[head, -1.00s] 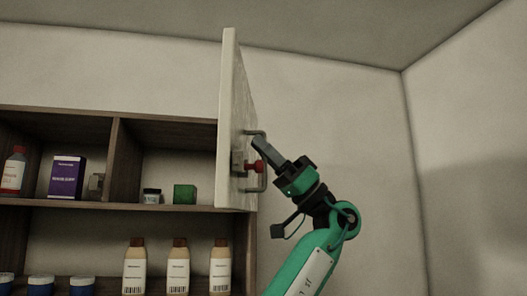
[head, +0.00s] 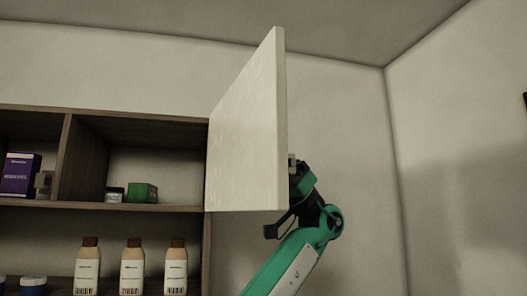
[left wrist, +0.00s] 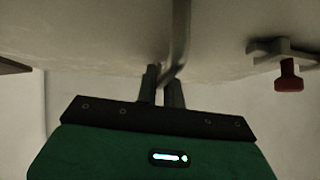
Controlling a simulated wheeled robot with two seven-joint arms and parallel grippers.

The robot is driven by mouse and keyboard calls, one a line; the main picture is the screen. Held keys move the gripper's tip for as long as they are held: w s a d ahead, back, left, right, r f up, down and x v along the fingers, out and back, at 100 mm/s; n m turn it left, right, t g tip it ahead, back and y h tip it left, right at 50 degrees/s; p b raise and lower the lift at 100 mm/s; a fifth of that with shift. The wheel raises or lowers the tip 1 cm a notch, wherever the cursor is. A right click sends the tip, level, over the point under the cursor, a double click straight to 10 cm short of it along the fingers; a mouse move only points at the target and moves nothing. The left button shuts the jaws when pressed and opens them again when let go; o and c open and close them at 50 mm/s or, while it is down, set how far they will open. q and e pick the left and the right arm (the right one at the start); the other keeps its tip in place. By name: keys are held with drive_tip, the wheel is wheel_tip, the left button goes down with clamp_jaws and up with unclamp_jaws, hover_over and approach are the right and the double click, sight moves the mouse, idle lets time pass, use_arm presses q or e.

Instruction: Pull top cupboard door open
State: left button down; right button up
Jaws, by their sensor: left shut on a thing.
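The top cupboard door (head: 250,130) stands wide open, hinged at the cupboard's right side, with its plain inner face towards the head camera. Its outer face (left wrist: 110,45) fills the top of the left wrist view. My left gripper is shut on the metal bar handle (left wrist: 181,35), its two dark fingers (left wrist: 166,78) on either side of the bar. My right gripper is in neither view.
The open compartments hold a purple box (head: 19,174), a green box (head: 142,193) and a small jar (head: 115,195). Several bottles (head: 132,268) stand on the shelf below. Bare wall lies to the right.

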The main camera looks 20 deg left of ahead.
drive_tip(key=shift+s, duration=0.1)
use_arm(q)
drive_tip(key=c, duration=1.8)
unclamp_jaws()
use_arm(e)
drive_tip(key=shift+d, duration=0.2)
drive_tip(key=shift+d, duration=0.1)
